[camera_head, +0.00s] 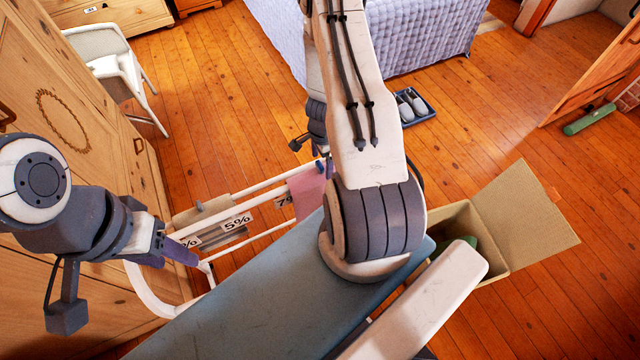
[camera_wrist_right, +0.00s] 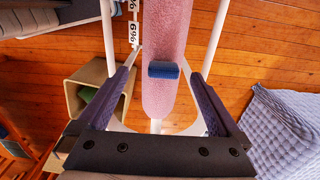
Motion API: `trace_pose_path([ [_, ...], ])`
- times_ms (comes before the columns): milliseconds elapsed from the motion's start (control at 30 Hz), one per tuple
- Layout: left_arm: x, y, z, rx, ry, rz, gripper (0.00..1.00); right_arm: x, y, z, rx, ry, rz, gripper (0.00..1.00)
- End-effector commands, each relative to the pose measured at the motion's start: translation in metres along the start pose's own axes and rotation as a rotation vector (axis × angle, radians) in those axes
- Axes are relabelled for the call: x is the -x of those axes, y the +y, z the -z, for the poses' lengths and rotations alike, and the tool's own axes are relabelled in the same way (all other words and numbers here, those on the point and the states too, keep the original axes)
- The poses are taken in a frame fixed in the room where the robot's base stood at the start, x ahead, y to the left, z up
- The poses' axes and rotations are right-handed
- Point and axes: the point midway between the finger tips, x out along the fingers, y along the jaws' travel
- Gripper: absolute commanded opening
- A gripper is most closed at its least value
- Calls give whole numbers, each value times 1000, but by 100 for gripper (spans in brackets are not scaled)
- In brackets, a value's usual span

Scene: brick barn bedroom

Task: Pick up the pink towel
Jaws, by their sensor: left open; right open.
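The pink towel (camera_head: 308,193) hangs on a white drying rack (camera_head: 262,187), partly behind my right arm in the head view. In the right wrist view the towel (camera_wrist_right: 166,40) hangs as a narrow strip with a blue clip-like piece (camera_wrist_right: 163,70) across it. My right gripper (camera_wrist_right: 163,75) is open, with the strip showing between its two purple fingers and gaps on both sides. In the head view most of this gripper is hidden by its arm. My left gripper (camera_head: 180,250) is open and empty at the rack's left end, apart from the towel.
A beige cloth (camera_head: 215,213) and white number tags (camera_head: 236,222) hang on the rack. An open cardboard box (camera_head: 520,215) stands at the right. A quilted bed (camera_head: 425,45) is behind, with slippers on a tray (camera_head: 412,105). A white chair (camera_head: 115,65) stands left.

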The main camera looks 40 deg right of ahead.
Motion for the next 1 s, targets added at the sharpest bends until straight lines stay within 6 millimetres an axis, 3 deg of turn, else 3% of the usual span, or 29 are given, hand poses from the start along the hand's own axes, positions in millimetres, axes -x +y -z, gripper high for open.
trace_pose_path([
  [33, -14, -1, -1, 1, 0, 0, 50, -14, 0, 0, 1, 0, 0, 100],
  [200, -35, -3, -2, 4, 0, 0, 50, -35, 0, -1, 3, -1, 0, 100],
  [467, -45, -3, -2, 4, 0, 0, 50, -47, -1, -2, 5, -1, 0, 100],
  [733, -78, -6, -4, 2, 0, 0, 50, -85, -4, -4, 5, -1, -1, 100],
  [1000, -82, -6, -4, 2, 0, 0, 50, -89, -4, -4, 5, -1, 0, 100],
])
